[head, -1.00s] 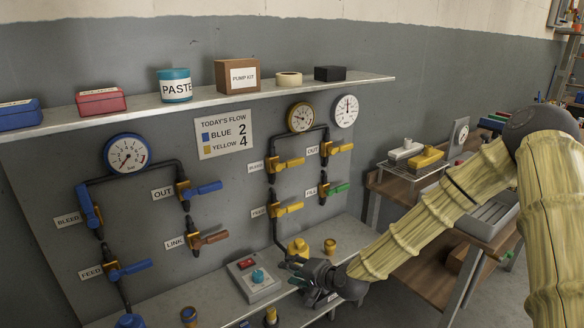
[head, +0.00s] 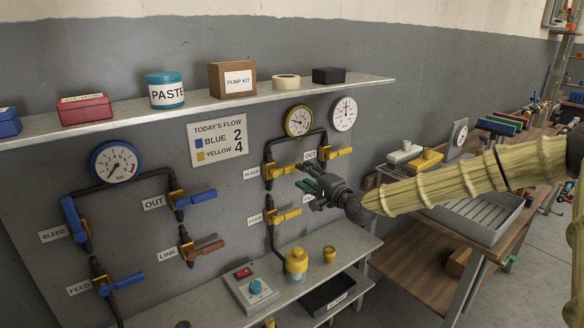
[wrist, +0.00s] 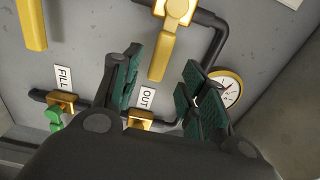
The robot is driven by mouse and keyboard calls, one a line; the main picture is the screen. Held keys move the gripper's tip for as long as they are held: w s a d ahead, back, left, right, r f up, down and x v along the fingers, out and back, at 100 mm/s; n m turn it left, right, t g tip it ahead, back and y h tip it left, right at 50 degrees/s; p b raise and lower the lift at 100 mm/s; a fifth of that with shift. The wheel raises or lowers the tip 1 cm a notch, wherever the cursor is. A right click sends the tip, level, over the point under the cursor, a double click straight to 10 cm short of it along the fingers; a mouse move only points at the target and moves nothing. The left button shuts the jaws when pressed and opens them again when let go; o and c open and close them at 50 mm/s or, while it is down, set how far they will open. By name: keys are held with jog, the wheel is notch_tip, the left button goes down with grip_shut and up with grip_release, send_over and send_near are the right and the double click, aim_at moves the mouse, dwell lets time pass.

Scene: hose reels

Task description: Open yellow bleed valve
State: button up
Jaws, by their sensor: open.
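The yellow bleed valve (head: 283,169) is on the upper left of the yellow pipe loop, beside its BLEED label. Its handle points right, across the upright pipe. In the wrist view the bleed valve (wrist: 161,56) is at the top centre, with its handle pointing down the picture. My gripper (head: 305,180) is open and empty, just below and right of that handle in the head view. In the wrist view the handle shows in the gap between the fingers of my gripper (wrist: 162,65). I cannot tell how far the fingertips are from it.
The yellow feed valve (head: 285,215) is below. The yellow out valve (head: 338,152) is to the right, and the green-handled fill valve (wrist: 54,114) shows in the wrist view. The yellow gauge (head: 298,121) is above. A blue valve loop (head: 75,215) is at left; a shelf (head: 220,105) runs overhead.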

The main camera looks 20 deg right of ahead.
aim_at(294, 170)
jog(key=p+x, duration=0.1)
jog(key=x, duration=0.6)
jog(key=shift+w+f+p, duration=0.1)
jog(key=shift+p, duration=0.2)
jog(key=shift+a, duration=0.1)
grip_shut()
